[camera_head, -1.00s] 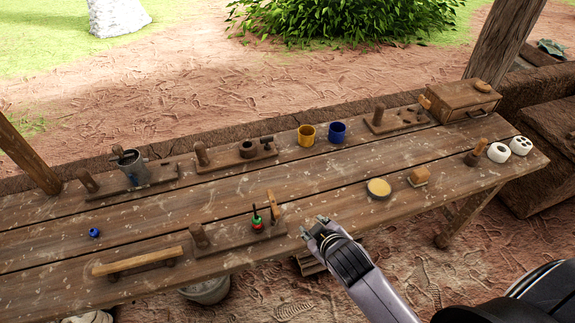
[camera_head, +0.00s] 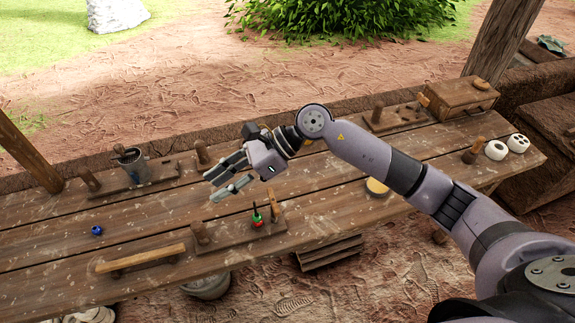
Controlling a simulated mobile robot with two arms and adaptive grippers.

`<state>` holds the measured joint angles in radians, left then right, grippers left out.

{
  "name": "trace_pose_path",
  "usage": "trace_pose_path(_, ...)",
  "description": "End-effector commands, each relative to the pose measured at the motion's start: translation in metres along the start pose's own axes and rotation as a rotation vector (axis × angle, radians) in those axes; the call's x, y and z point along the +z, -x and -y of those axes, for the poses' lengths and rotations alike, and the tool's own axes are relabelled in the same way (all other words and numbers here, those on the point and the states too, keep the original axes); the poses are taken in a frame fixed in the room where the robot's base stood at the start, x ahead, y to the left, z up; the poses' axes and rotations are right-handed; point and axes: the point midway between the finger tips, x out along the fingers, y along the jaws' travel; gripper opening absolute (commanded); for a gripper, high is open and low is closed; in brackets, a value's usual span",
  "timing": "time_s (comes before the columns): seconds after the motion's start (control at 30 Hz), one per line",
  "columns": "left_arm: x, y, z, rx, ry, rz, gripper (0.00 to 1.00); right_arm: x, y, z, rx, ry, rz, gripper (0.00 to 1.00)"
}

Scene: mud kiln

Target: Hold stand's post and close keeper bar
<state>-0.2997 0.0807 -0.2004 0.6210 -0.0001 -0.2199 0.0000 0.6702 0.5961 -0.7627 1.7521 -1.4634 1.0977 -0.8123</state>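A wooden stand (camera_head: 232,237) sits at the front of the table, with a short post (camera_head: 201,232) at its left end. My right gripper (camera_head: 210,187) is open and empty, above the table behind this stand, apart from post and bar. It hides most of the middle back stand; that stand's post (camera_head: 202,153) still shows. My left gripper is not in view.
A back left stand (camera_head: 136,182) holds a grey cup (camera_head: 131,162). A wooden rail (camera_head: 142,258) lies front left near a blue bead (camera_head: 96,230). A wooden box (camera_head: 459,97) stands back right. My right arm crosses the table's right half. The table's left middle is mostly clear.

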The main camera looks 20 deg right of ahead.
Motion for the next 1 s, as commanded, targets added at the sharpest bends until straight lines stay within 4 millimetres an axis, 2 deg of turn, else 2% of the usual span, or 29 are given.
trace_pose_path(0.1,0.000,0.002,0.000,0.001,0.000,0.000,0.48,-0.049,0.039,0.017,0.024,0.152,-0.326,0.33)
trace_pose_path(0.2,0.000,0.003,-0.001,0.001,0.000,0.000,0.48,-0.079,0.074,0.028,0.048,0.216,-0.533,0.33)
trace_pose_path(0.3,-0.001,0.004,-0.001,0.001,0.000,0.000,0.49,-0.095,0.099,0.034,0.065,0.241,-0.659,0.33)
trace_pose_path(0.37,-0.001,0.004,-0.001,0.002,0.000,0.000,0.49,-0.100,0.107,0.035,0.071,0.246,-0.698,0.33)
trace_pose_path(0.67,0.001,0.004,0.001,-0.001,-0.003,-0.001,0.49,-0.103,0.112,0.036,0.076,0.249,-0.721,0.33)
trace_pose_path(0.77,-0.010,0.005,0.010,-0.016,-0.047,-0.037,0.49,-0.103,0.111,0.035,0.076,0.249,-0.719,0.33)
trace_pose_path(0.87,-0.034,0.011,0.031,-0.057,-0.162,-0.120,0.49,-0.103,0.111,0.035,0.076,0.249,-0.718,0.33)
trace_pose_path(1.0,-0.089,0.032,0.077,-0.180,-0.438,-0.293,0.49,-0.103,0.111,0.035,0.076,0.249,-0.718,0.33)
